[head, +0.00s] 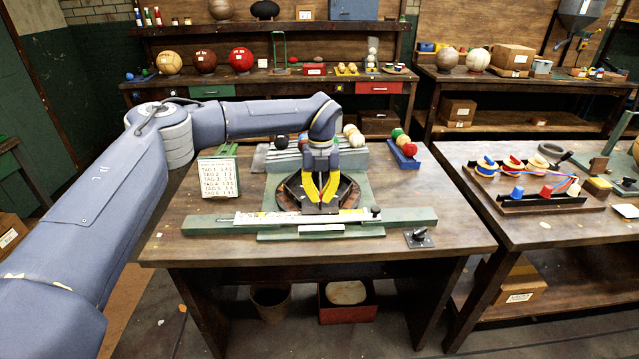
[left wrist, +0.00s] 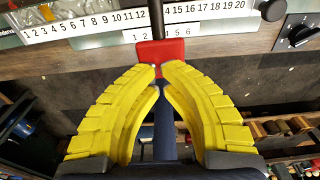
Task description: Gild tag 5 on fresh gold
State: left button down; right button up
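My left gripper (head: 322,203), with yellow fingers, points down over the middle of the bench, at the front of a dark round tray (head: 290,199). In the left wrist view its fingertips (left wrist: 161,68) are close together at a red block (left wrist: 161,52) with a dark rod above it. I cannot tell whether they grip it. The rod crosses a numbered scale (left wrist: 75,26) between about 12 and 14. In the head view this scale (head: 270,218) lies along a green rail. A white board (head: 218,178) lists tags in small print. My right gripper is not in view.
A blue rack (head: 404,158) with coloured balls stands at the back right of the bench. A black knob device (head: 419,239) sits at the front right. A side bench (head: 500,235) holds a tray of coloured pieces. The bench's front left corner is clear.

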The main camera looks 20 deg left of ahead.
pick_arm(q)
notch_tip(320, 180, up, 13)
jog(key=shift+r, duration=0.15)
dwell(0.4)
dwell(0.5)
